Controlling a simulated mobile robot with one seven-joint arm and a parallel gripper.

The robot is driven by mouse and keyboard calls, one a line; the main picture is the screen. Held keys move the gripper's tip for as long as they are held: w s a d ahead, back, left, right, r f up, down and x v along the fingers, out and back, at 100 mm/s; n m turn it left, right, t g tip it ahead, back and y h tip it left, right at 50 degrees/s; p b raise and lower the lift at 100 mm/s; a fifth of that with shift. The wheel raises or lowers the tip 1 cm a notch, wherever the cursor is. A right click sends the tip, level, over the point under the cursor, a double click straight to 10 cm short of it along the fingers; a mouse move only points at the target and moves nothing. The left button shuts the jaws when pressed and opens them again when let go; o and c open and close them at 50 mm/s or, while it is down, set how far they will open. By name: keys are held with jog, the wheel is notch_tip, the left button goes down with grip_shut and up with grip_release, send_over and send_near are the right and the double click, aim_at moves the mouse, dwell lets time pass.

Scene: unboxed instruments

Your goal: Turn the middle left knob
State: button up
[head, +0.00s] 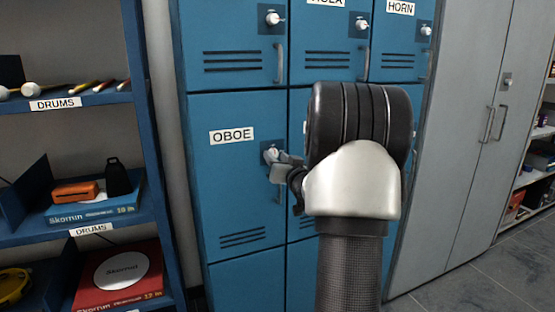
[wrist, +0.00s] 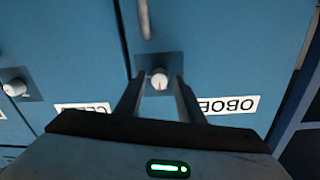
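The middle left knob (head: 271,154) is a small pale knob on a dark square plate on the blue OBOE locker door. In the wrist view, which is upside down, the same knob (wrist: 159,80) shows between the fingertips. My gripper (head: 283,170) is at this knob and partly covers it in the head view. In the wrist view my gripper (wrist: 159,87) is open, with a finger on each side of the knob and a visible gap to both. I cannot tell exactly how deep the fingers reach around it.
A neighbouring locker knob (wrist: 14,87) is at the left of the wrist view. The OBOE door's handle (wrist: 146,18) is close to the knob. Blue shelves (head: 150,150) with drum items stand left; a grey cabinet (head: 465,130) stands right. My arm hides the middle lockers.

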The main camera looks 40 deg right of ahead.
grip_shut()
jog(key=shift+r+p, duration=0.1)
jog(key=shift+p, duration=0.2)
jog(key=shift+r+m+p, duration=0.1)
jog(key=shift+m+p, duration=0.65)
jog(key=shift+m, duration=0.25)
jog(key=m+p, duration=0.3)
jog(key=m, duration=0.1)
jog(key=shift+r+p, duration=0.1)
jog(key=shift+p, duration=0.2)
jog(key=m+p, duration=0.5)
jog(key=m, duration=0.1)
jog(key=shift+m, duration=0.3)
jog(key=m+p, duration=0.3)
jog(key=m, duration=0.1)
jog(key=shift+m+y+p, duration=0.3)
jog(key=shift+y, duration=0.1)
